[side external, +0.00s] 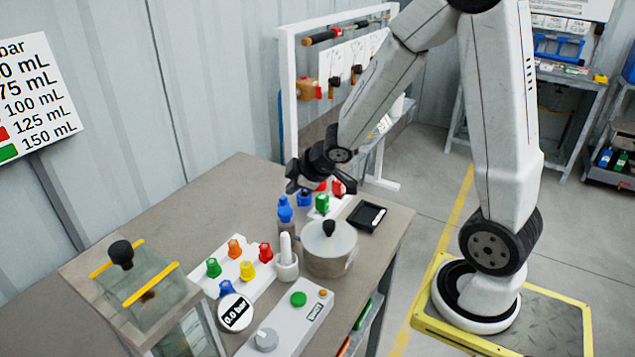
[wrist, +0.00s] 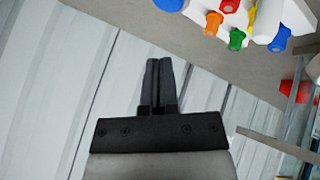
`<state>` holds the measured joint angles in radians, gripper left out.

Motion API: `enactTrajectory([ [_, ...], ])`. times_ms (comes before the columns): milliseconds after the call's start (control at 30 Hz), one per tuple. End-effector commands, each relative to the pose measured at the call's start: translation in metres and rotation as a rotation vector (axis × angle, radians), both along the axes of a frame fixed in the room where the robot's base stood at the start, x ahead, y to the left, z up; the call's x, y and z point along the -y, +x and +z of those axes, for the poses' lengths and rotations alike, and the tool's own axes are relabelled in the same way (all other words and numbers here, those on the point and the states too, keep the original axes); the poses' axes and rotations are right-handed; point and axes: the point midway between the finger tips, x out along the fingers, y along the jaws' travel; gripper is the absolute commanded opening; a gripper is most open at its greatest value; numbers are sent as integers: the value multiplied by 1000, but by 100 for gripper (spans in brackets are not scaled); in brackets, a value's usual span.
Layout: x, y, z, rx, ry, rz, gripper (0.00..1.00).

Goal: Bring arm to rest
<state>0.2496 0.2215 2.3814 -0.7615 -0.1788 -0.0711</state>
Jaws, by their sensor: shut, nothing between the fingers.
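My gripper (side external: 318,182) hangs over the far part of the workbench (side external: 232,190), above and behind a blue-topped bottle (side external: 285,210). In the wrist view its two dark fingers (wrist: 158,66) lie side by side, shut, with nothing seen between them. My arm is bent, reaching left from its base over the bench. Red and green pieces (side external: 322,203) stand close below the gripper, partly hidden by it.
A metal pot (side external: 328,252) with a black knob, a white tray of coloured pieces (side external: 250,285), a gauge (side external: 236,312), a control box (side external: 290,325) and a clear case (side external: 150,290) crowd the bench. A black square tray (side external: 366,216) lies near its right edge. A white frame (side external: 288,90) stands behind.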

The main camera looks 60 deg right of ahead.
Motion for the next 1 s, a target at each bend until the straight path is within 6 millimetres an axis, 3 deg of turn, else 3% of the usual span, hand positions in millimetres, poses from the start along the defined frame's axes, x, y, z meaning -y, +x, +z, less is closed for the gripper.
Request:
enactTrajectory([
  [300,-34,-55,-5,-193,138,-313,0],
  [600,-71,-107,-11,-377,274,-514,0],
  [1000,-80,-119,-12,-423,308,-557,0],
])
